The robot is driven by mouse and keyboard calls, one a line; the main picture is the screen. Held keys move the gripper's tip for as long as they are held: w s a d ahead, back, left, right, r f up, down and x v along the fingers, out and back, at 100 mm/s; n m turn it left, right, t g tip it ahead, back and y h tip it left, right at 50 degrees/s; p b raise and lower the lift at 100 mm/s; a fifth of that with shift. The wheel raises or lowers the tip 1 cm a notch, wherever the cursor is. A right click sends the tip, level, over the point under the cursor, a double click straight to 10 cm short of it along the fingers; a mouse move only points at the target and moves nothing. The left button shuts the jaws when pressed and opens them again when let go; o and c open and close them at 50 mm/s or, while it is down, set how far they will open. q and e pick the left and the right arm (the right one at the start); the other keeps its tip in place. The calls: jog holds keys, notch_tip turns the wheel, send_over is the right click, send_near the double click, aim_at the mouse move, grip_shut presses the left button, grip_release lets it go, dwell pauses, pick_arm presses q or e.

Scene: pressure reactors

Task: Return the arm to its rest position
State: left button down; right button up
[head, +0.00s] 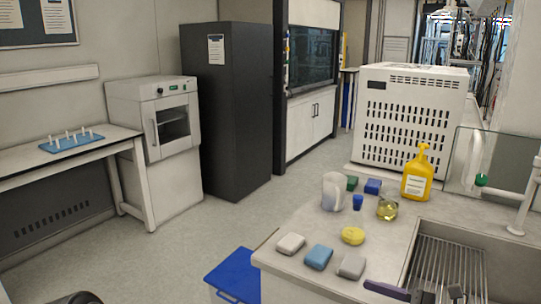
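The task names no object other than my arm. Dark grey pieces (425,297) show at the bottom edge, in front of the sink. They may be part of my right gripper, but they are cut off by the frame, and I cannot tell whether it is open or shut. A dark purple bar (387,291) lies just left of them, over the counter's front edge; I cannot tell whether it is held. A dark rounded piece at the bottom left corner may be part of my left arm. No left gripper fingers show.
The counter (290,262) holds sponges (318,257), a yellow bottle (417,174), a flask (387,208) and a white jug (333,191). A sink (510,262) with a rack (445,270) is at right. A blue bin lid (236,277) stands left of the counter. The floor (170,255) is clear.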

pick_arm(q)
jog(key=r+p, duration=0.2)
jog(key=shift+w+d+r+p, duration=0.15)
jog(key=shift+w+r+p, duration=0.1)
jog(key=shift+r+p, duration=0.1)
pick_arm(e)
jog(key=s+a+f+n+g+h, duration=0.3)
jog(key=s+f+n, duration=0.4)
jog(key=f, duration=0.5)
jog(key=s+a+f+n+g+h, duration=0.3)
jog(key=s+a+f+n, duration=0.3)
jog(key=f, duration=0.6)
jog(key=s+a+f+n+g+h, duration=0.2)
jog(key=s+a+f+n+h, duration=0.2)
jog(key=s+f+n, duration=0.5)
notch_tip(320, 180, down, 3)
jog(key=shift+s+a+f+n+g+h, duration=0.15)
jog(key=shift+s+a+n+g+h, duration=0.2)
jog(key=shift+s+a, duration=0.4)
jog(key=shift+s+d, duration=0.1)
